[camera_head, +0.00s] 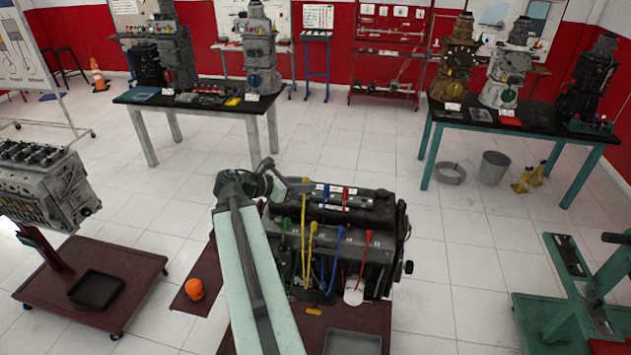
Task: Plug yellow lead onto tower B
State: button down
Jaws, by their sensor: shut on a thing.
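The black engine (390,215) stands on a dark red trolley in the middle of the view. My gripper (303,187) is above the engine's left end, small and partly hidden by its own wrist. It is shut on a yellow lead (303,230), which hangs down along the engine's near side. A second yellow piece (312,232) shows just beside it. A green lead (284,226), a blue lead (340,233) and a red lead (368,238) stand along the near side. Blue and red tops rise farther back on the engine. I cannot tell which tower is B.
A white cup (353,292) is at the engine's front, and a grey tray (352,342) lies on the trolley. An orange object (194,289) is at the left. Another engine (45,185) stands far left. Green frames stand at the right. The floor between is clear.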

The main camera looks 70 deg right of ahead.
jog(key=w+a, duration=0.9)
jog(key=w, duration=0.2)
jog(key=shift+w, duration=0.3)
jog(key=shift+f, duration=0.1)
notch_tip(320, 180, down, 10)
jog(key=b, duration=1)
dwell(1.1)
jog(key=shift+b, duration=0.4)
jog(key=shift+f+b, duration=2.65)
jog(key=shift+f, duration=0.05)
jog(key=shift+f+b, duration=0.75)
jog(key=shift+b, duration=0.05)
